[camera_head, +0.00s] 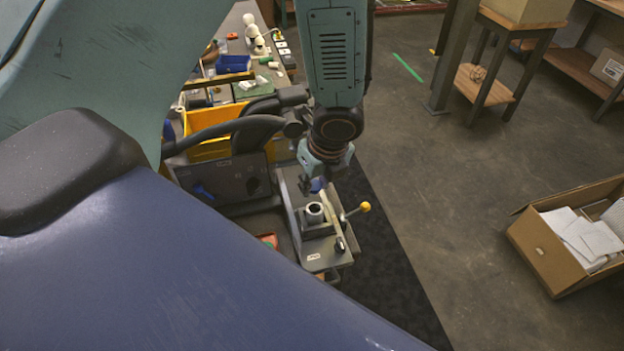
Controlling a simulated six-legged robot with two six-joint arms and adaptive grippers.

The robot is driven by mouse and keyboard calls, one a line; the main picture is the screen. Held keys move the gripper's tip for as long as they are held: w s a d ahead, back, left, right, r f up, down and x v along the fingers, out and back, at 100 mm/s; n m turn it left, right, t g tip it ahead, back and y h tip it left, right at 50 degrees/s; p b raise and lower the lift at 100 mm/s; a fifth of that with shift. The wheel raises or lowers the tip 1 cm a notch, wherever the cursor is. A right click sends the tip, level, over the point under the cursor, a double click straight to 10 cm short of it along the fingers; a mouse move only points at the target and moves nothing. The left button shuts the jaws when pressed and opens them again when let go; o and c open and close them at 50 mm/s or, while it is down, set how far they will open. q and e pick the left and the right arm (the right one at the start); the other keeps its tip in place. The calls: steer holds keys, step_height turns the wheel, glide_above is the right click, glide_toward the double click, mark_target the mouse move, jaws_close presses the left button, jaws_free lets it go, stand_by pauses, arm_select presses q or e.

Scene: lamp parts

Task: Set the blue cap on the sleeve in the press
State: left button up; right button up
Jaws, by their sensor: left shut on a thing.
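My left gripper (318,178) hangs from the teal arm in the middle of the view. It is shut on the small blue cap (317,185), which shows only in part below its fingers. The grey press (322,254) stands just below and in front of the gripper. The sleeve (314,211), a pale upright ring with a dark opening, sits in the press. The cap is apart from the sleeve, a little behind it in the picture. My right gripper is not in view.
A lever with a yellow knob (365,206) sticks out to the right of the press. A yellow bin (208,149) and a grey control box (225,181) stand to the left. An open carton (560,250) lies on the floor at right.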

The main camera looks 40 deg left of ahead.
mark_target(320, 189)
arm_select(q)
steer(key=shift+w+d, duration=0.15)
steer(key=shift+d, duration=0.15)
steer(key=shift+s+a+f, duration=0.25)
steer(key=shift+a, duration=0.1)
steer(key=shift+f+b, duration=0.25)
steer(key=shift+b, duration=0.3)
steer(key=f+b, duration=0.3)
steer(key=shift+w+d+f, duration=0.15)
steer(key=shift+w+d, duration=0.1)
steer(key=shift+s+f+b, duration=0.1)
steer(key=shift+f+b, duration=0.15)
steer(key=shift+b, duration=0.1)
steer(key=shift+s+a+f, duration=0.1)
steer(key=shift+a+f, duration=0.05)
steer(key=shift+a, duration=0.05)
steer(key=shift+d, duration=0.15)
steer(key=shift+a+f, duration=0.1)
steer(key=shift+a, duration=0.1)
